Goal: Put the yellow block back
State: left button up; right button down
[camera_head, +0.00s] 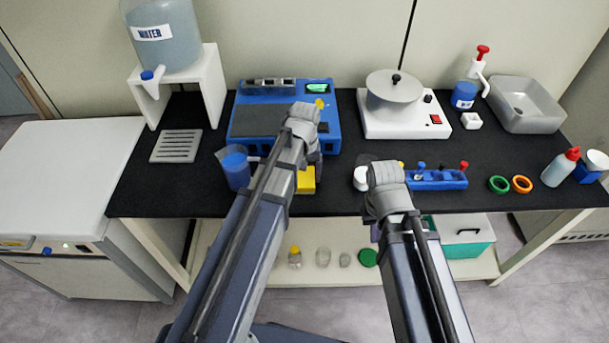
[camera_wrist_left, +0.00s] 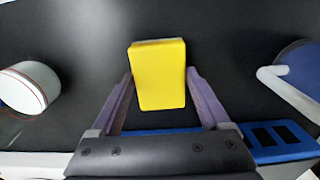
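The yellow block (camera_head: 306,181) is near the front edge of the black bench, partly hidden by my left arm in the head view. The left wrist view shows the block (camera_wrist_left: 160,75) between the two fingers of my left gripper (camera_wrist_left: 159,70). A narrow dark gap shows between each finger and the block, so the gripper looks open around it. In the head view my left gripper (camera_head: 312,158) is just behind the block, its fingertips mostly hidden. My right gripper (camera_head: 378,222) is by the bench's front edge, right of the block; its fingers are mostly hidden and show no clear hold.
A blue device (camera_head: 325,148) stands behind the block. A blue mug (camera_head: 236,170) is to the left, a white cup (camera_head: 361,178) to the right. A blue rack (camera_head: 440,180) is beside my right gripper. The bench between the mug and grey grate (camera_head: 176,146) is clear.

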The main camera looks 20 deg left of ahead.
aim_at(304, 176)
pick_arm(q)
jog(key=shift+o, duration=1.3)
jog(key=shift+r, duration=0.15)
notch_tip(304, 176, up, 12)
jog(key=p, duration=1.2)
jog(key=s+d+m+y, duration=0.1)
jog(key=s+d+m, duration=0.6)
jog(key=s+d, duration=0.3)
jog(key=s, duration=0.4)
jog(key=shift+s+d, duration=0.2)
jog(key=shift+d, duration=0.05)
